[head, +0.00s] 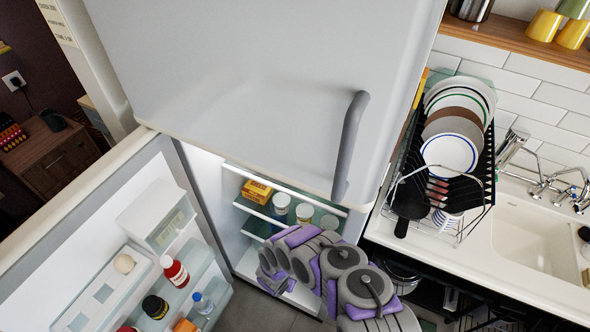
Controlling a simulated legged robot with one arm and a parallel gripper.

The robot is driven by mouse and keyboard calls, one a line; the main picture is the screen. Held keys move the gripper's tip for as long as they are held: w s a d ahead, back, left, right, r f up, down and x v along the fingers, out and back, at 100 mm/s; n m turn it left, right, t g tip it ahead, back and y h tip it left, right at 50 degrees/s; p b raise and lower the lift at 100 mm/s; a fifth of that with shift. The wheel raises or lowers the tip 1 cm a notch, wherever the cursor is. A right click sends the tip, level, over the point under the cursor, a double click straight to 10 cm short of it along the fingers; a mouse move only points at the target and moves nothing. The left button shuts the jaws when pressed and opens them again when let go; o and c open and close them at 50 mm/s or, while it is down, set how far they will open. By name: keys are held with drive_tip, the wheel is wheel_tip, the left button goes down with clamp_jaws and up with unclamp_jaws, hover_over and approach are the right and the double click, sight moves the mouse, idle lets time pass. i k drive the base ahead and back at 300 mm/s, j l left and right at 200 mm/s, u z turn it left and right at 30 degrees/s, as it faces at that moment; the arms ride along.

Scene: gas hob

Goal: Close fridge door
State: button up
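The lower fridge door (95,245) stands wide open, swung out to the left, with its shelved inner side facing up toward me. Bottles and jars sit in its racks, among them a red bottle (175,270). The fridge interior (205,185) is exposed, with jars and a yellow box (256,191) on its shelves. The upper door (250,80) with its grey handle (350,145) is shut. My grey and purple arm reaches in front of the fridge opening, and my gripper (270,284) seems to be at its left end, apart from the open door. Its fingers cannot be made out.
A counter with a sink (535,240) and a dish rack (482,190) full of plates stands right of the fridge. A brown cabinet (50,160) is at the far left. Some floor (250,308) shows between the open door and my arm.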

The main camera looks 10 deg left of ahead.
sight(58, 273)
drive_tip(key=k, duration=1)
